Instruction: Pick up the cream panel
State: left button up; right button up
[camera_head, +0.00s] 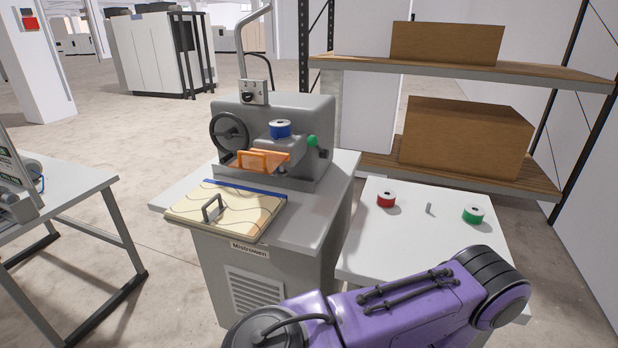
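The cream panel (232,211) lies flat on the front of the grey machine's table (312,222). It has wavy stitch-like lines, a blue strip (245,188) along its back edge and a grey handle (213,208) standing up near its front left. Its front corner reaches the table's front edge. Neither of my grippers shows. A purple arm of mine (400,305) crosses the lower right, in front of the machine, and its gripper is out of the picture.
The grey machine (320,120) stands behind the panel, with a handwheel (229,131), a blue spool (280,129) and an orange guard (262,160). A white table (400,232) at right holds red (386,199) and green (473,214) spools. Shelves (460,70) with boxes stand behind.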

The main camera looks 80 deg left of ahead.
aim_at(241, 214)
jog(key=z, duration=0.25)
jog(key=k, duration=1.05)
jog(key=u, duration=1.3)
